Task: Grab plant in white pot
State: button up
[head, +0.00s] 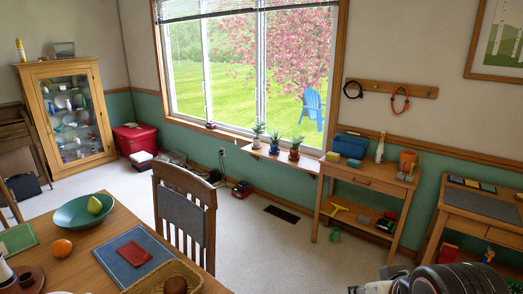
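A small green plant in a white pot (257,142) stands at the left end of a narrow wooden shelf (272,156) under the window. To its right on the same shelf are a plant in a dark bluish pot (274,148) and a plant in a terracotta pot (294,154). Part of my own arm shows at the bottom right edge, far from the plants. The fingers of my gripper do not show.
A wooden chair (183,217) and a dining table (85,273) with a green bowl (84,211) fill the lower left. A wooden side table (364,182) stands right of the shelf.

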aim_at(256, 142)
jog(key=i, duration=2.3)
jog(key=i+l+u, duration=0.15)
jog(key=i, duration=0.35)
jog(key=i+u, duration=0.1)
jog(key=i, duration=0.35)
jog(key=i+l+u, duration=0.15)
jog(key=i, duration=0.35)
jog(key=i+l+u, duration=0.15)
jog(key=i+l, duration=0.2)
jog(key=i, duration=0.1)
